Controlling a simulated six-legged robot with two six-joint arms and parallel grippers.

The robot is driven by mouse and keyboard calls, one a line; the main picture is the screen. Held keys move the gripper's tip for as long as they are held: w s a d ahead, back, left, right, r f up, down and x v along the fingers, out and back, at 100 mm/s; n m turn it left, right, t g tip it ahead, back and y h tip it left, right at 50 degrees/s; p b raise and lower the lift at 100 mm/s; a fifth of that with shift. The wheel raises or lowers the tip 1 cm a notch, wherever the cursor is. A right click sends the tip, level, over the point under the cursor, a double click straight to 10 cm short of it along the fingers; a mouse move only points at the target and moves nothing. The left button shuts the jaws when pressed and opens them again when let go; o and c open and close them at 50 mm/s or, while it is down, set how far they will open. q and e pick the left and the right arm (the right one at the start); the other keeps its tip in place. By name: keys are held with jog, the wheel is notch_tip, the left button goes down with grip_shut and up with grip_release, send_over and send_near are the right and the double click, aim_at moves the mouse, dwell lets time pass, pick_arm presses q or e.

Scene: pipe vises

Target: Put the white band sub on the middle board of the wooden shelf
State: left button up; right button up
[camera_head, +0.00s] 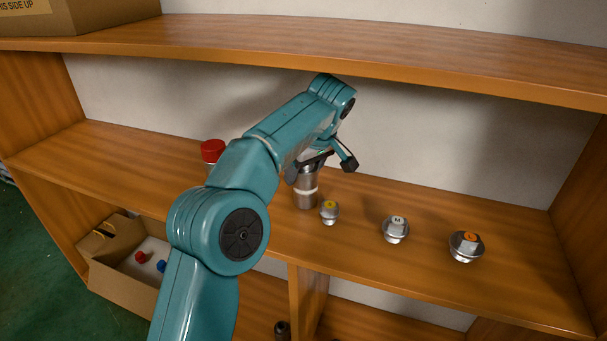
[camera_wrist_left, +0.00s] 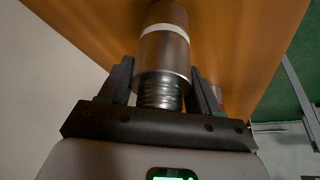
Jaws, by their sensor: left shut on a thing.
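The white band sub (camera_head: 305,190) is a grey metal cylinder with a pale band around it. It is upright at the middle board (camera_head: 400,268) of the wooden shelf, and I cannot tell whether its foot touches the wood. My left gripper (camera_head: 312,166) is shut on its upper end, partly hidden by my arm. In the left wrist view the sub (camera_wrist_left: 164,55) sits between the fingers of my left gripper (camera_wrist_left: 163,82), with its threaded end toward the palm and its white band toward the wood. My right gripper is not in view.
A red-capped item (camera_head: 212,150) stands left, behind my arm. The upper board (camera_head: 400,58) is overhead. An open cardboard box (camera_head: 112,284) is below left.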

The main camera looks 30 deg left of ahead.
pick_arm(q)
jog(key=o, duration=1.5)
jog(key=p+v, duration=0.2)
jog(key=v, duration=0.1)
jog(key=shift+r, duration=0.3)
jog(key=s+d, duration=0.1)
jog(key=d, duration=0.2)
jog(key=s+d, duration=0.2)
jog(key=d, duration=0.2)
jog(key=s+d+b, duration=0.1)
jog(key=d, duration=0.3)
jog(key=shift+s+d+f, duration=0.1)
jog(key=shift+s+f, duration=0.05)
jog(key=shift+f, duration=0.05)
jog(key=shift+s, duration=0.1)
